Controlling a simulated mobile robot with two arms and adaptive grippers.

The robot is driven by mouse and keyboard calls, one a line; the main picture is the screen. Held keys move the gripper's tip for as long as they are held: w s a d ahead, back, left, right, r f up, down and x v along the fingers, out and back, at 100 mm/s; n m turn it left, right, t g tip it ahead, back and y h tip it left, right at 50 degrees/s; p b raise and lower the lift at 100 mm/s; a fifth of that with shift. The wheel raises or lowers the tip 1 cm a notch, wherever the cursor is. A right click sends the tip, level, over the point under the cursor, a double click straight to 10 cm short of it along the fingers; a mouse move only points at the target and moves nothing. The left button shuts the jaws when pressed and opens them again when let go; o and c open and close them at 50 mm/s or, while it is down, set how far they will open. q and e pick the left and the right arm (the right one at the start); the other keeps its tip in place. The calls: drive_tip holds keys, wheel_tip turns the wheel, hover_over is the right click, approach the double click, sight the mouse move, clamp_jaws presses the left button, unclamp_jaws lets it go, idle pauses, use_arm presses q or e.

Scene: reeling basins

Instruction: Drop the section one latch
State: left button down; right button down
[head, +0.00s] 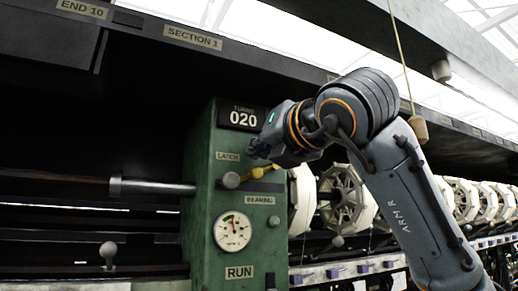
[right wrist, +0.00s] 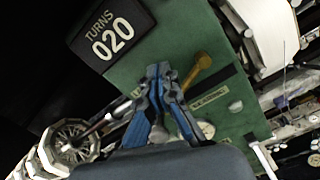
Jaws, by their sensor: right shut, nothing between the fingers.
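The section one housing is a green box (head: 202,225) under the SECTION 1 sign (head: 192,38), with a LATCH label (head: 228,156). Beside that label is a brass-yellow latch lever (head: 262,172), lying nearly level, with a grey ball (head: 230,180) at its left. My right gripper (head: 258,152) is just above the lever in the head view. In the right wrist view its blue-grey fingers (right wrist: 158,70) are shut and empty, beside the brass lever (right wrist: 196,72). I cannot tell whether they touch it. My left gripper is not in view.
The box carries a TURNS 020 counter (head: 243,118), a dial gauge (head: 232,230), a BEARING label (head: 260,200) and a RUN label (head: 239,272). A metal shaft (head: 155,187) enters from the left. White reels (head: 345,200) stand to the right. A cord with a wooden weight (head: 418,128) hangs near my arm.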

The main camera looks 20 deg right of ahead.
drive_tip(key=shift+s+a+r+p, duration=0.15)
drive_tip(key=shift+r+p, duration=0.3)
drive_tip(key=shift+r, duration=0.3)
drive_tip(key=shift+s+f+b, duration=0.15)
drive_tip(key=shift+s+b, duration=0.1)
drive_tip(key=shift+b, duration=0.05)
drive_tip(key=b+v, duration=0.5)
drive_tip(key=v, duration=1)
drive_tip(key=shift+s, duration=0.2)
drive_tip(key=shift+w, duration=0.1)
